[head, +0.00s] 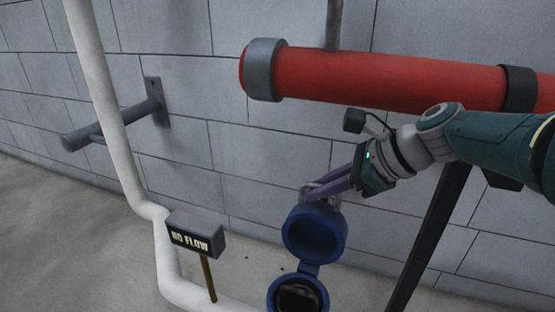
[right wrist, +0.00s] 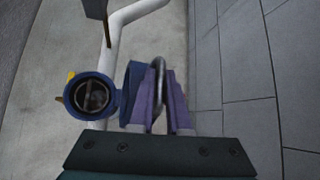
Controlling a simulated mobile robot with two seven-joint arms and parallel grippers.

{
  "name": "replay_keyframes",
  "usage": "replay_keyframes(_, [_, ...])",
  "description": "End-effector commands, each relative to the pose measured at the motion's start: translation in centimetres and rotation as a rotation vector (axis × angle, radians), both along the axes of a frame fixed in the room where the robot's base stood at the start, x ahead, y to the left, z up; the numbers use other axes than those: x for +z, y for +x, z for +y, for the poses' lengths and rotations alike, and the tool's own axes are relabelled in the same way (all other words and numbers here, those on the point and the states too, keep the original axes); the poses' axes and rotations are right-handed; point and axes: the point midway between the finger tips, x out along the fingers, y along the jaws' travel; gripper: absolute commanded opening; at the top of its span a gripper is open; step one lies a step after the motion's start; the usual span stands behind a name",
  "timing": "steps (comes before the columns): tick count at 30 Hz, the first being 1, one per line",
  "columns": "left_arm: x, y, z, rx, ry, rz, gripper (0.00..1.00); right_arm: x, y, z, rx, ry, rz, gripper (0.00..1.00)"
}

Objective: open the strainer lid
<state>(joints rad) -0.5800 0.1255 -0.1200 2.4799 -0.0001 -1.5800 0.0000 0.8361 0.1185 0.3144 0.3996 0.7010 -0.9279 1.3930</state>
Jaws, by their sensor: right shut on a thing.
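The blue strainer lid (head: 313,240) stands swung up from the round blue strainer body (head: 298,285), joined to it by a hinge (head: 308,269). The dark opening of the body shows in both views; in the right wrist view, the body (right wrist: 72,101) is left of the lid (right wrist: 131,88), which is seen nearly edge-on. My right gripper (head: 313,190) has purple fingers shut on the lid's grey handle (head: 333,200). The handle also shows as a metal loop (right wrist: 160,68) between the fingers (right wrist: 162,95) in the right wrist view. My left gripper is not in view.
A red pipe (head: 390,80) with grey end crosses above my right arm. A grey block wall stands close behind; open floor lies at the left.

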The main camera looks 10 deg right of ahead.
Motion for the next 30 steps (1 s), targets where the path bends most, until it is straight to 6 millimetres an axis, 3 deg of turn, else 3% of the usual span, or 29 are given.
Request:
replay_keyframes(15, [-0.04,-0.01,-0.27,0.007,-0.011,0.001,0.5,-0.14,-0.08,0.07,0.002,0.0,0.003,0.0])
replay_keyframes(16, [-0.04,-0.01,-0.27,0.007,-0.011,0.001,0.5,-0.14,-0.08,0.07,0.003,-0.001,0.002,0.18])
replay_keyframes(23, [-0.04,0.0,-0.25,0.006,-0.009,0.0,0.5,-0.1,-0.05,0.06,0.002,-0.001,0.001,0.44])
replay_keyframes(30, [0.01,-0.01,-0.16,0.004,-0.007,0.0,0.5,-0.03,-0.05,0.04,0.001,0.001,0.001,0.44])
